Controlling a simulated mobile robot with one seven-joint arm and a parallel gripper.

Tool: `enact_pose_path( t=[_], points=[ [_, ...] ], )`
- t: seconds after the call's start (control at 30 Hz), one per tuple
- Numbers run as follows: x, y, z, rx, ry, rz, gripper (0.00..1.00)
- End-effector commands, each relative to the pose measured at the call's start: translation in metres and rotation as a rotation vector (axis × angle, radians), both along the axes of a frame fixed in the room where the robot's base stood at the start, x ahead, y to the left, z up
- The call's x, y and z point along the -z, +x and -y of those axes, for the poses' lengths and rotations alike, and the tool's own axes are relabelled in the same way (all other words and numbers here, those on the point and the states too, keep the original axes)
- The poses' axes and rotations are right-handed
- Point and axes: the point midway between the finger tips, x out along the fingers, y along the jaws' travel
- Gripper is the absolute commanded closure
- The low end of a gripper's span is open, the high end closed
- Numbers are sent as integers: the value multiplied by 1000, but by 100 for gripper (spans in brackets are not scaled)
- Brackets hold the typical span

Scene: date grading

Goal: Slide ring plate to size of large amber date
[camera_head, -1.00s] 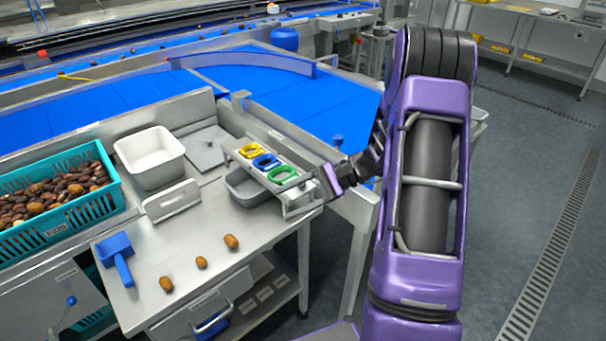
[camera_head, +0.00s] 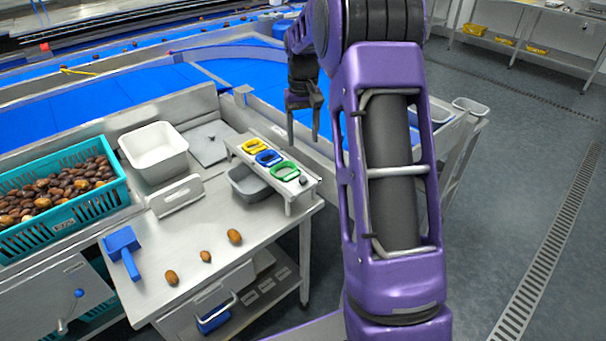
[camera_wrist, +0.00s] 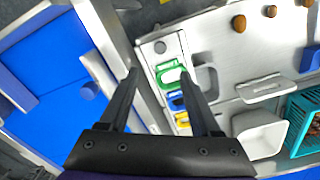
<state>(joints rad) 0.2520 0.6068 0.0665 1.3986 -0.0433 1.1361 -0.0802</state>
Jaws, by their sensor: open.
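The ring plate (camera_head: 287,193) is a raised pale metal stand with a yellow ring (camera_head: 255,146), a blue ring (camera_head: 268,158) and a green ring (camera_head: 284,171) in a row. A small dark knob (camera_head: 304,181) sits at its near right end, also in the wrist view (camera_wrist: 160,46). Three dates lie on the steel bench: an amber one (camera_head: 234,236) closest to the stand, a small one (camera_head: 205,256) and a browner one (camera_head: 172,277). My gripper (camera_head: 303,126) is open and empty, fingers pointing down, apart from the plate. In the wrist view its fingertips (camera_wrist: 160,76) flank the green ring in the picture.
A grey bin (camera_head: 240,188) is beside and partly under the stand. A white tub (camera_head: 152,160), a blue scoop (camera_head: 122,250) and a teal crate of dates (camera_head: 62,222) stand to the left. A blue conveyor (camera_head: 150,82) runs behind. The bench front is fairly clear.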

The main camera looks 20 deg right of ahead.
Motion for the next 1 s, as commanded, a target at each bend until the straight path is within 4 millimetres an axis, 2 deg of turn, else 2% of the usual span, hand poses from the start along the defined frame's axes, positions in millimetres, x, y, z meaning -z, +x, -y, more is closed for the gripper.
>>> enact_pose_path(
  t=[0.03,0.3,0.5,0.7,1.0],
  points=[
    [14,-1,0,0,1,-4,36],
    [74,-1,0,1,1,-5,36],
    [109,-1,0,1,2,-5,36],
    [128,-1,0,2,2,-2,36],
    [131,-1,0,1,2,-1,36]
  ],
)
